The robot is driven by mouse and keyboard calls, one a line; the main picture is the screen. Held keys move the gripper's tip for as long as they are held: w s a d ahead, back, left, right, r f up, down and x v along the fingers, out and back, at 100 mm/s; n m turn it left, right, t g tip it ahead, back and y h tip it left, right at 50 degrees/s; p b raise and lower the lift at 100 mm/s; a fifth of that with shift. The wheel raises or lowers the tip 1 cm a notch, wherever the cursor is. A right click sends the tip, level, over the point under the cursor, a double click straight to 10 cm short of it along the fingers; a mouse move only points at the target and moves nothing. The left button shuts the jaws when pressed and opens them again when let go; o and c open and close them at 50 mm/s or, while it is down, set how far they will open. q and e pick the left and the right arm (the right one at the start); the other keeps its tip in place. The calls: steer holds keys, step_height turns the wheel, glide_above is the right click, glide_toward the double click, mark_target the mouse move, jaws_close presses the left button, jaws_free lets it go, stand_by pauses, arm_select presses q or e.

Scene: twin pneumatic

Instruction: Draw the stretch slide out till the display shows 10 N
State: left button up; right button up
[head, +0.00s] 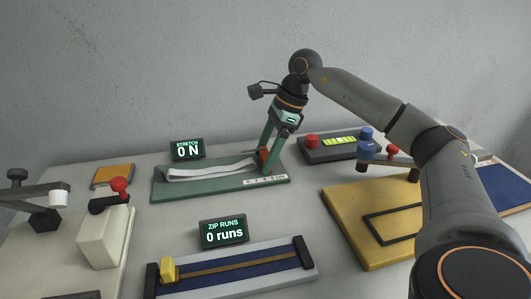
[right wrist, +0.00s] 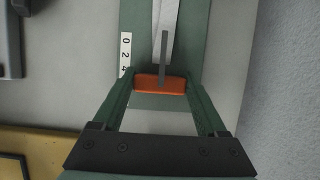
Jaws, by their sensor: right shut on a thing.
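The stretch station is a green base (head: 222,190) with a white band (head: 210,172) lying along it. Its orange slide (head: 263,156) is at the right end of the band. The right wrist view shows the orange slide (right wrist: 160,84) with a grey post, beside a number scale (right wrist: 125,55). My right gripper (head: 268,152) comes down from above, its green fingers shut on the slide; in the right wrist view the fingers (right wrist: 160,88) sit on either side of it. My left gripper is not in view.
A second display (head: 223,233) reads 0 runs, behind a blue zip board (head: 235,268) with a yellow pull. A yellow board (head: 375,225) lies to the right, and a dark box with a red button (head: 312,141) stands behind. A wall is at the back.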

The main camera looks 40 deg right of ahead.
mark_target(276, 164)
jaws_close()
steer(key=s+d, duration=0.2)
steer(key=d, duration=0.1)
steer(key=shift+d, duration=0.3)
steer(key=o, duration=0.9)
jaws_free()
steer(key=shift+c, duration=0.2)
steer(key=p+v, duration=0.3)
steer(key=v, duration=0.9)
steer(key=shift+r, duration=0.25)
